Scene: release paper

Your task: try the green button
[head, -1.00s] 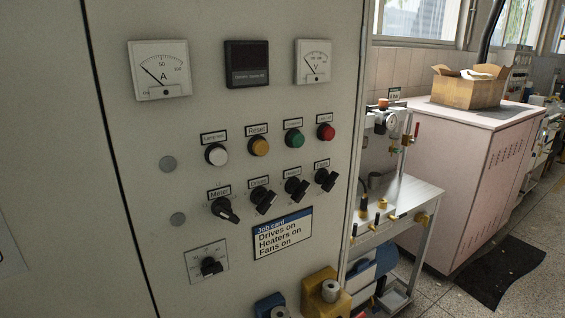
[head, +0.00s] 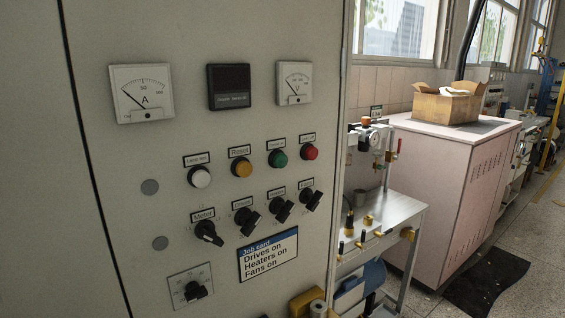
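The green button (head: 278,159) is on the grey control cabinet (head: 130,230), third in a row of buttons. A white button (head: 199,177) and a yellow button (head: 242,167) labelled Reset are to its left, and a red button (head: 310,151) is to its right. A small label is above the green button; its text is too small to read. I cannot tell whether the button is lit or pressed. Neither of my grippers shows in the head view.
Below are several black knobs (head: 246,220), a job card (head: 268,255) reading "Drives on, Heaters on, Fans on", and a dial knob (head: 195,291). Meters (head: 141,93) sit above. A metal bench (head: 385,218) and a pink cabinet (head: 440,190) stand to the right.

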